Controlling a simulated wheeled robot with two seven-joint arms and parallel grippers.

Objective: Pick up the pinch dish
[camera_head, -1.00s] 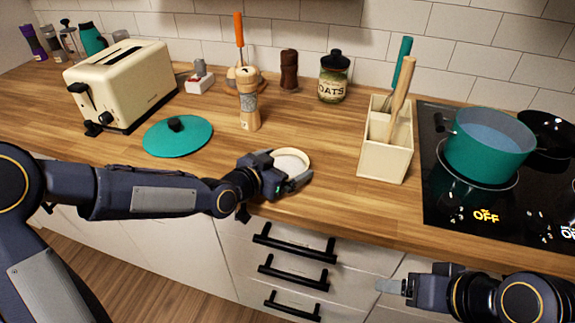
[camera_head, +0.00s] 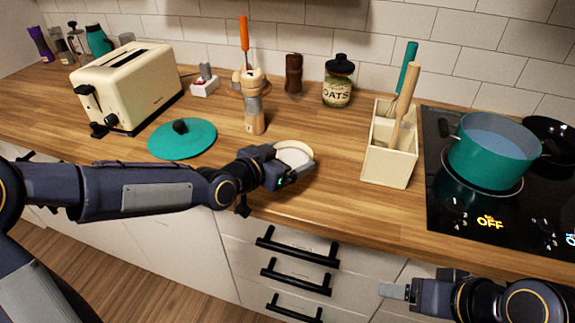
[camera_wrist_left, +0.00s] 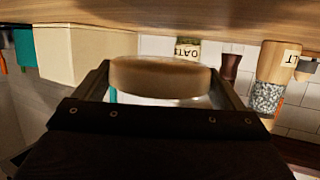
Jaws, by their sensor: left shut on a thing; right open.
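The pinch dish (camera_head: 297,153) is a small round dish with a pale inside and a light wooden rim. My left gripper (camera_head: 289,170) is shut on it near the front of the wooden counter. In the left wrist view, which is upside down, the dish (camera_wrist_left: 160,77) sits between the two fingers, with a gap between it and the counter surface, so it is held above the counter. My right gripper (camera_head: 395,291) is open and empty, low in front of the cabinet fronts at the right.
A utensil holder (camera_head: 388,165) stands right of the dish, beside the hob (camera_head: 455,205) with a teal pot (camera_head: 490,155).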

